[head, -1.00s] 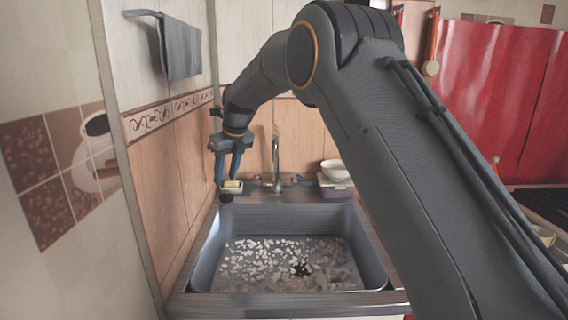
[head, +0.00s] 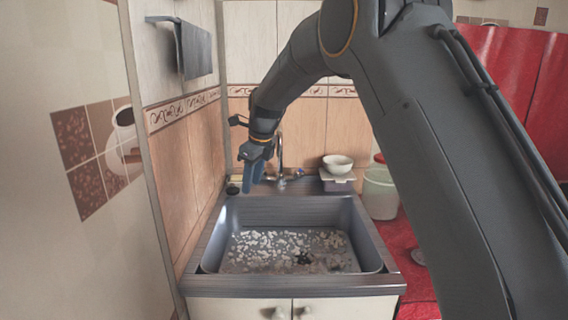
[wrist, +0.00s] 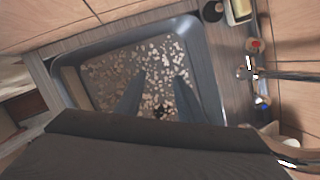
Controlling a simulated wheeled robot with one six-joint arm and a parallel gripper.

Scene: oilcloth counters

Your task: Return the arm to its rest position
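My arm reaches from the right side of the head view out over the sink (head: 215,245). My gripper (head: 253,180) points down above the sink's back left part, left of the tap (head: 280,152). In the wrist view my gripper (wrist: 160,80) shows two blue-grey fingers spread apart over the sink basin (wrist: 198,70). Nothing is between them. The basin has a speckled floor and a dark drain.
A white bowl (head: 337,161) stands on a box at the sink's back right corner. A yellow-and-white sponge (wrist: 238,10) lies on the rim beside a dark round thing (wrist: 212,11). A bucket (head: 380,195) stands right of the sink. A cloth (head: 194,50) hangs on the left wall.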

